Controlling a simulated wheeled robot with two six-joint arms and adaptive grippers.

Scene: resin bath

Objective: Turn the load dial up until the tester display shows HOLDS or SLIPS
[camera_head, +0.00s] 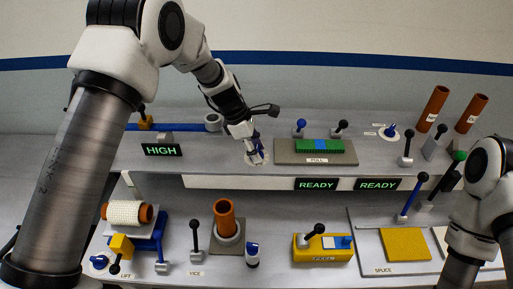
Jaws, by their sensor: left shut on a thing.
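The blue dial (258,155) sits on a white round base on the upper shelf, just left of a grey plate marked PULL (285,159). My left gripper (252,141) reaches down from above and is shut on the dial, covering much of it. A green strip with a blue middle (320,146) lies on the PULL plate. The display below that plate (316,184) reads READY in green. A second display to its right (377,184) also reads READY. My right arm shows at the right edge, but its gripper is not in view.
A display reading HIGH (162,150) stands at the left of the shelf. Levers with blue (300,125) and black (341,126) knobs stand behind the PULL plate. Another blue dial (389,131) and copper-coloured tubes (434,109) are at the right. A yellow box (322,254) is on the lower level.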

